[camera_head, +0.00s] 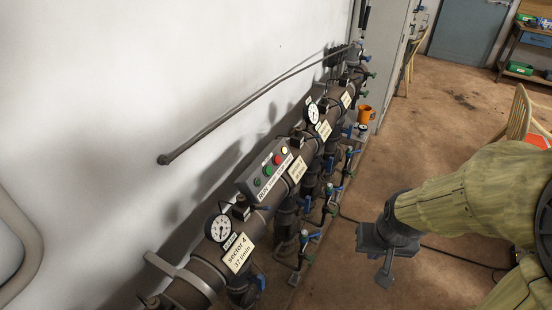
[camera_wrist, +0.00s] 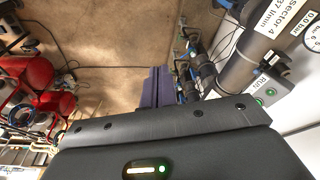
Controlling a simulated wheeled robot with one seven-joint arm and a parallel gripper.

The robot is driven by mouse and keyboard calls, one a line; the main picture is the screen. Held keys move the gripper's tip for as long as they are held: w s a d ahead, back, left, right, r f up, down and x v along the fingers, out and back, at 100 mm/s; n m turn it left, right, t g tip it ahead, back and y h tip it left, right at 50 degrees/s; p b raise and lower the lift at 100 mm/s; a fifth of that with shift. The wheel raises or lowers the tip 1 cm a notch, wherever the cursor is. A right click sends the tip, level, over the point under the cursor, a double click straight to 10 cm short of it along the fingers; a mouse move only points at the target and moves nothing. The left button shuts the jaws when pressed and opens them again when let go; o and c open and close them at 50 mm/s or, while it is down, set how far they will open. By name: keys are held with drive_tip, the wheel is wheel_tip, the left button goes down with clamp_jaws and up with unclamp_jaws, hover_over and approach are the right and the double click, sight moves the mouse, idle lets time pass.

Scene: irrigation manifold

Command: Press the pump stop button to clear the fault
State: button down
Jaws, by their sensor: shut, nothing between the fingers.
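A grey control box (camera_head: 262,186) sits on the brown manifold pipe against the wall. Its face carries green buttons or lamps, a red button (camera_head: 277,159) and a pale yellow lamp (camera_head: 284,150); their small labels are too small to read. Part of the box (camera_wrist: 268,84) shows at the right of the wrist view, with a "RUN" label and green round parts; the red button is not seen there. My gripper (camera_head: 385,279) is shut and empty, pointing down, well to the right of the box and apart from it. Its closed fingers (camera_wrist: 157,86) also show in the wrist view.
A pressure gauge (camera_head: 220,228) and a "sector 4" plate (camera_head: 238,254) stand near the box, with another gauge (camera_head: 313,113) farther along. Blue-handled valves line the manifold's floor side. Brown floor (camera_head: 350,240) between manifold and gripper is mostly clear.

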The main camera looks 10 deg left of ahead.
sight(277, 160)
drive_tip(key=w+a+f+t+y+b, duration=0.1)
drive_tip(key=w+a, duration=0.4)
drive_tip(key=w, duration=0.6)
drive_tip(key=w+a+f+n+t+y+b, duration=0.1)
drive_tip(key=w+a+f+t+y+b, duration=0.1)
drive_tip(key=w+a+t, duration=0.4)
drive_tip(key=w+a+f+t+y+b, duration=0.2)
drive_tip(key=w+a+t+y, duration=0.1)
drive_tip(key=w, duration=1.4)
drive_tip(key=a+t, duration=0.1)
drive_tip(key=a, duration=0.1)
drive_tip(key=shift+a+f+n, duration=0.2)
drive_tip(key=shift+a+n, duration=0.1)
drive_tip(key=shift+n, duration=0.1)
drive_tip(key=shift+w, duration=0.1)
drive_tip(key=w+a+f+b, duration=0.2)
drive_tip(key=a+f, duration=0.2)
drive_tip(key=a, duration=0.3)
drive_tip(key=shift+w+f, duration=0.25)
drive_tip(key=shift+a, duration=0.1)
